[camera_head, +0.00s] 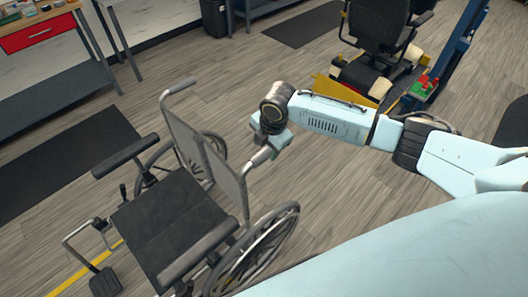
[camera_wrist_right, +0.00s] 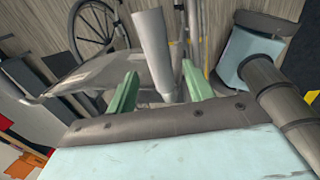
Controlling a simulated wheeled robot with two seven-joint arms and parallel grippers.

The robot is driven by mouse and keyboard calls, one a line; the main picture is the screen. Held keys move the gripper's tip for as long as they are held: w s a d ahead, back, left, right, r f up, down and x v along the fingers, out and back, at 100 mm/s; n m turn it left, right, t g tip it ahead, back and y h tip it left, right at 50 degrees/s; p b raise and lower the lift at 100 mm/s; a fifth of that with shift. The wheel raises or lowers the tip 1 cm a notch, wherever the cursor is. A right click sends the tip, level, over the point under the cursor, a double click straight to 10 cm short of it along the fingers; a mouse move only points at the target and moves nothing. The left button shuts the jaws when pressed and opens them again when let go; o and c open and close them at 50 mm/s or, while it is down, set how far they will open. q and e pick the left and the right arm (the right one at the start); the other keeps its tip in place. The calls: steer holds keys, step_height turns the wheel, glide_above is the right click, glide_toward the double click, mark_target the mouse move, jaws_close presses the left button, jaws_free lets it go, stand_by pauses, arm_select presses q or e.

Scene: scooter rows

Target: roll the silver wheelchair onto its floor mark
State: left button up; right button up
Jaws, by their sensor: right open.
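The silver wheelchair (camera_head: 172,222) stands at the lower left in the head view. It has a black seat, a grey backrest and two push handles. My right gripper (camera_head: 268,146) is at the push handle (camera_head: 257,160) nearer to me. In the right wrist view, my right gripper's green fingers (camera_wrist_right: 160,88) are open, with the grey handle tube (camera_wrist_right: 152,50) between them. I cannot tell whether they touch it. A yellow floor line (camera_head: 85,268) shows beside the chair; whether it belongs to the floor mark is unclear. My left gripper is out of view.
A workbench with a red drawer (camera_head: 38,33) stands at upper left. A dark mat (camera_head: 50,160) lies left of the wheelchair. A black mobility scooter (camera_head: 380,30) stands at the back, near a yellow plate (camera_head: 335,88) and a blue post (camera_head: 455,45). Wood floor behind the chair is clear.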

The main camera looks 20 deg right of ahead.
mark_target(264, 153)
steer(key=f, duration=0.3)
steer(key=shift+w+a+f, duration=0.1)
steer(key=shift+w+f, duration=0.1)
steer(key=shift+w, duration=0.1)
steer(key=shift+w+f, duration=0.1)
steer(key=shift+f, duration=0.2)
steer(key=shift+c, duration=0.3)
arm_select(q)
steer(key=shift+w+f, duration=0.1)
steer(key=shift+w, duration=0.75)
arm_select(e)
jaws_close()
